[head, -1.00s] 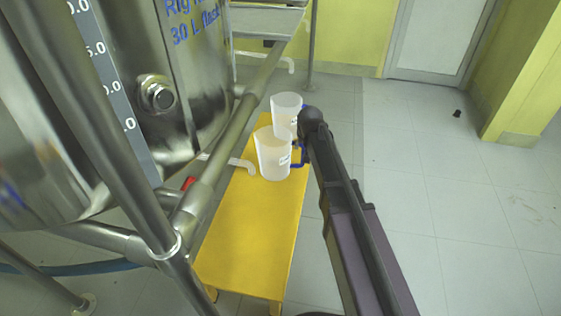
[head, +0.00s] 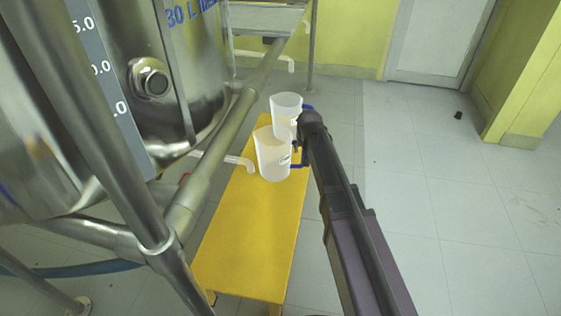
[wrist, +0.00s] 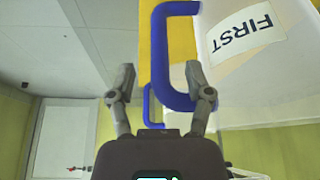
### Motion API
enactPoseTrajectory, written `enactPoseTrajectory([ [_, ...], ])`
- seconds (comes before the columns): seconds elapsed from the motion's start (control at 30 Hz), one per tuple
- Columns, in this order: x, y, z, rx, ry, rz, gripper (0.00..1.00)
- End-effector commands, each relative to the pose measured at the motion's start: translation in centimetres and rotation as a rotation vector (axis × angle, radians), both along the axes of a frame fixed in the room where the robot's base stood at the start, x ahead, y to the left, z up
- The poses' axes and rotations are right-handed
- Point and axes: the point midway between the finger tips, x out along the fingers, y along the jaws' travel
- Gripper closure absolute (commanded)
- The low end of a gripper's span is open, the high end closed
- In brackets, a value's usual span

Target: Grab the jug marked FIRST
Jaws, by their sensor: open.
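The jug marked FIRST (wrist: 270,65) fills the upper right of the wrist view, its label readable but tilted. It appears to be the nearer translucent jug (head: 272,155) on the yellow bench (head: 245,240) in the head view. Its blue handle (wrist: 158,60) sticks out towards my gripper (wrist: 160,72). My gripper is open, with the handle's outer bar between its fingertips. The right finger overlaps the handle's lower part; I cannot tell whether it touches. In the head view my gripper (head: 297,148) is small, dark and partly hidden beside this jug.
A second translucent jug (head: 286,108) stands just behind; its smaller blue handle (wrist: 150,105) shows in the wrist view. A steel tank (head: 165,70) and pipe frame (head: 195,205) crowd the left. A pale spout (head: 240,162) reaches over the bench. The floor at right is mostly free.

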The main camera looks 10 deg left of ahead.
Motion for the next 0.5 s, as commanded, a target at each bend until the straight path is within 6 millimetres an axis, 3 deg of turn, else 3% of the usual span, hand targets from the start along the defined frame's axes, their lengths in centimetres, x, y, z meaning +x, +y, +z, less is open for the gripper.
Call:
enactPoseTrajectory([
  [0.2, 0.7, 0.1, -1.9, 0.0, 0.0, 0.0, 0.35],
  [0.5, 1.0, 0.2, -2.5, 0.0, 0.0, 0.0, 0.35],
])
